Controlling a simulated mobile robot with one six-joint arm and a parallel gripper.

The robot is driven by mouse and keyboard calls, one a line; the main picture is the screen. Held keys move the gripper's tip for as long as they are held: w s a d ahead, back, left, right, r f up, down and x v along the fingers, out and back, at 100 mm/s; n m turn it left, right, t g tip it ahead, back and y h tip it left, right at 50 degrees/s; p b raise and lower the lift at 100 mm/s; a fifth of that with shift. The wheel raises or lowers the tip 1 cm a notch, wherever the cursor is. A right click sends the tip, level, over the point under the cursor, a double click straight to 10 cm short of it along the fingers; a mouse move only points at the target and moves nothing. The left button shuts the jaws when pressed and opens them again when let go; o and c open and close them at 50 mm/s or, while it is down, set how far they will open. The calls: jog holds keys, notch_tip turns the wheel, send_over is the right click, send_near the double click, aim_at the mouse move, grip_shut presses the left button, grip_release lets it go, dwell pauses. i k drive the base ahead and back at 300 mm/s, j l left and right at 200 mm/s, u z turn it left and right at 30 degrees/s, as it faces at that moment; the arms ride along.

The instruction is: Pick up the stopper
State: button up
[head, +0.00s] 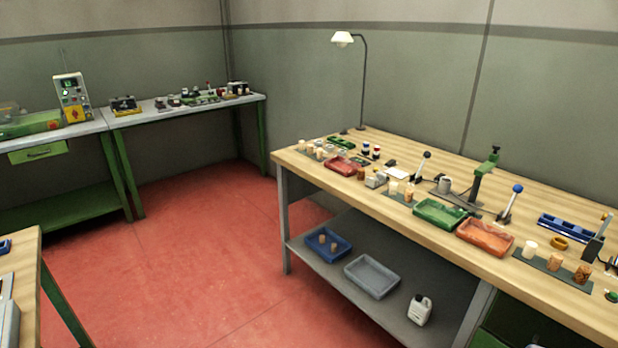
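Several cylinders that look like cork stoppers stand on the wooden bench. On the dark mat (541,264) at the right are a pale one (529,248), a tan one (555,259) and a darker speckled one (582,274). A pale one (393,187) and a brown one (408,193) stand mid-bench. Small pale ones (302,145) stand at the far left end. Two small brown ones (323,239) lie or stand in the blue tray on the lower shelf. I cannot tell which is the task's stopper. My gripper is not in view.
The wooden bench (450,235) also holds a green tray (440,214), red trays (485,238), lever tools and a lamp (342,38). A grey tray (372,276) and a white jug (420,310) sit on the lower shelf. The red floor (200,260) is clear.

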aim_at(361, 171)
jog(key=i+j+z, duration=0.5)
jog(key=i+j, duration=0.35)
jog(key=i, duration=0.5)
jog(key=i+j+z, duration=0.45)
jog(key=i+j, duration=0.7)
jog(key=j, duration=0.2)
